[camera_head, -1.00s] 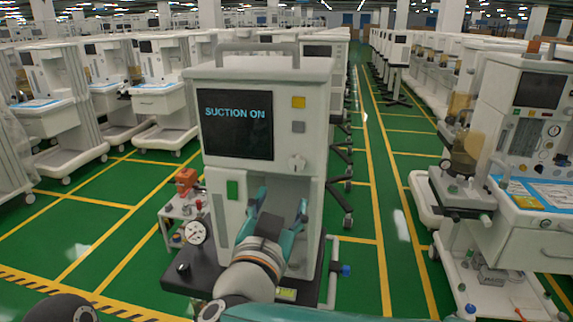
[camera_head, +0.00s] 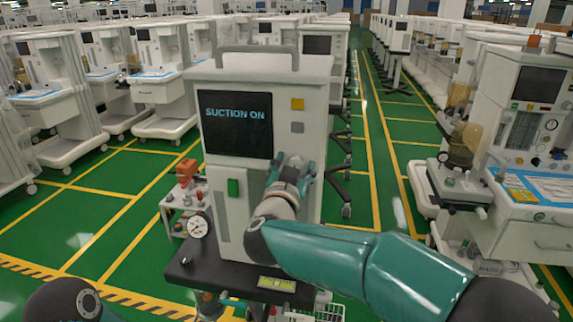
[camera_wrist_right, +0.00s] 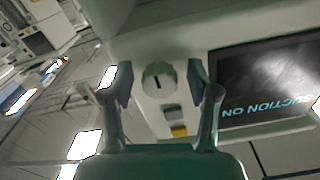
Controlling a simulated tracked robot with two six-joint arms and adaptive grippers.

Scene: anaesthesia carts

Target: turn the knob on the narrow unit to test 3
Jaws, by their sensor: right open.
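The narrow unit (camera_head: 228,80) stands upright in the middle of the head view, its dark screen (camera_head: 236,124) reading "SUCTION ON". Its pale round knob (camera_wrist_right: 158,78) shows in the right wrist view with a dark mark on its face. In the head view the knob is mostly hidden behind my right gripper (camera_head: 291,168). In the right wrist view my right gripper (camera_wrist_right: 160,75) is open, with one finger on each side of the knob. Contact with the knob cannot be made out. Only part of my left arm shows at the bottom left; its gripper is out of view.
A larger cart (camera_head: 525,175) stands at the right. Green floor lies open between the rows.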

